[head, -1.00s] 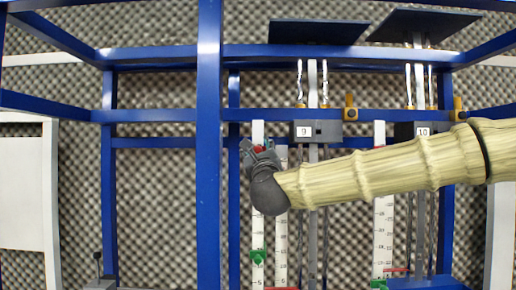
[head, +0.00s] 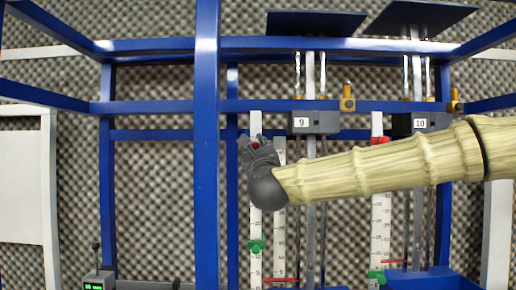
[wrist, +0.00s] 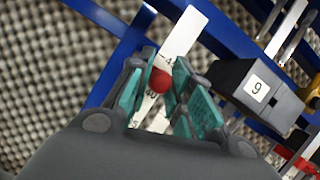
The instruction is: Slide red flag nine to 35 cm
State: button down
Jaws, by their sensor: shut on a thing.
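Flag nine's red knob (wrist: 160,80) is between my gripper's teal-padded fingers in the wrist view, in front of the white scale (wrist: 183,38). The printed 40 shows just below it and a 35 further down, though the slanted view leaves the exact reading unclear. My gripper (wrist: 161,92) is shut on this red flag. In the head view my gripper (head: 252,143) is near the top of the tall white scale (head: 255,212), left of the box labelled 9 (head: 301,122). A bit of red (head: 256,145) shows at its fingers. A green flag (head: 256,246) sits lower on the same scale.
The box labelled 10 (head: 421,123) and its scale (head: 380,215) stand to the right, with a red flag (head: 380,140) near the top. Blue frame posts (head: 206,200) and crossbars surround the rig. A small device with a green display (head: 96,284) is at lower left.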

notch_tip(320, 180, down, 8)
jog(key=b, duration=0.8)
jog(key=shift+f, duration=0.2)
jog(key=c, duration=1.6)
grip_release()
jog(key=o, duration=0.3)
jog(key=shift+w, duration=0.2)
jog(key=shift+o, duration=0.2)
jog(key=v, duration=1.2)
